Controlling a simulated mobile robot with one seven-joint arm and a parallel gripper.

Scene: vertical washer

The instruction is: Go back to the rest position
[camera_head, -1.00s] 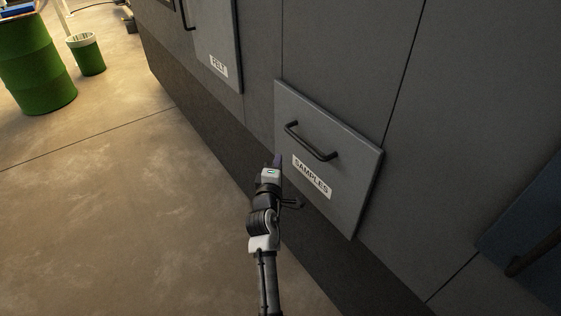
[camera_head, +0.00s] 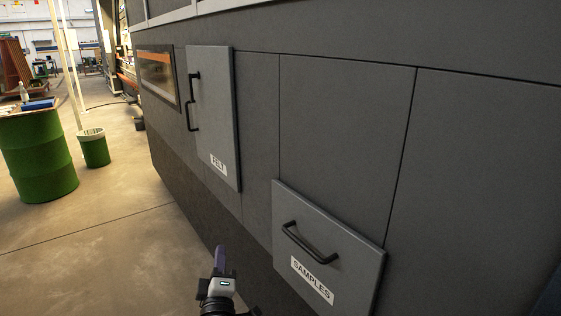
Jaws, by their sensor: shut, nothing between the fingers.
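My gripper (camera_head: 220,258) shows at the bottom of the head view, left of the SAMPLES panel, with its purple-grey fingers pointing up. The fingers are shut with nothing between them. The gripper appears apart from the panel and its handle. The rest of my arm is cut off by the bottom edge of the picture.
The SAMPLES panel (camera_head: 345,262) with its black handle (camera_head: 309,243) and the FELT panel (camera_head: 214,115) sit on the dark grey machine wall (camera_head: 345,130). A green barrel (camera_head: 38,160) and a green bin (camera_head: 94,149) stand at the left. The floor (camera_head: 110,245) between is clear.

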